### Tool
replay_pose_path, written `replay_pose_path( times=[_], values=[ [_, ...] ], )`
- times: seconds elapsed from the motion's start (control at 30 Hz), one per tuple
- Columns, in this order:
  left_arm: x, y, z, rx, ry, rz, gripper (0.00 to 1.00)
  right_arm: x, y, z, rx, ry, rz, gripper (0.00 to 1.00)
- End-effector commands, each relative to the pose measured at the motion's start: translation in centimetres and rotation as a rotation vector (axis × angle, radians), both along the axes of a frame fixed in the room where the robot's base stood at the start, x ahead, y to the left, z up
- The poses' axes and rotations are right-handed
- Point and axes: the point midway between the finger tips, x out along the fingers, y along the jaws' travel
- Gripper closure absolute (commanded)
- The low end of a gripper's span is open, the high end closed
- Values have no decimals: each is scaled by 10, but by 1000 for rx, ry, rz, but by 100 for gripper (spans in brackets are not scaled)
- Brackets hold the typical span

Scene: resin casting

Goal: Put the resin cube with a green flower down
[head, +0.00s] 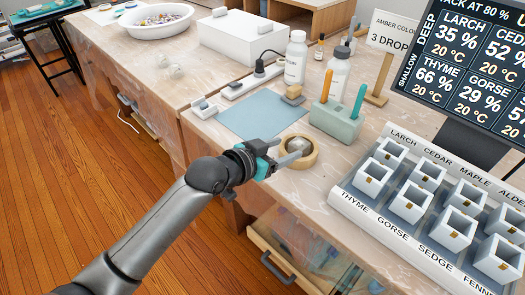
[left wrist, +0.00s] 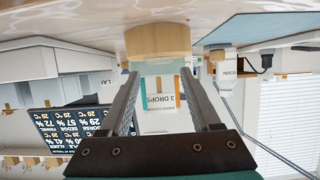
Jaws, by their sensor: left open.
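A small pale, clear-looking piece (head: 297,145) sits at the ring's opening, probably the resin cube. No green flower can be made out in it. In the left wrist view the two fingers (left wrist: 158,85) stand well apart. The fingers partly hide the ring. My right gripper is not in view.
A blue mat (head: 255,115) lies behind the gripper. A green holder (head: 335,122) with orange and teal tools stands just right of the ring. A labelled rack of white moulds (head: 372,208) is at right. White bottles (head: 295,62) stand behind.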

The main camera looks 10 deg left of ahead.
Motion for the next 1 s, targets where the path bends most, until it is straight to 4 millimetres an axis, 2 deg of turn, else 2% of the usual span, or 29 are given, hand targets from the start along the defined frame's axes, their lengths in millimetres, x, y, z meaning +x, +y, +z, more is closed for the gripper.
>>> replay_pose_path(
  times=[0.5, 1.0],
  values=[
    [-46, 33, 24, 1, 0, -1, 36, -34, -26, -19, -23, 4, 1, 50],
    [-55, 39, 28, -1, -1, -1, 36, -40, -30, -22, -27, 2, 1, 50]
  ],
)
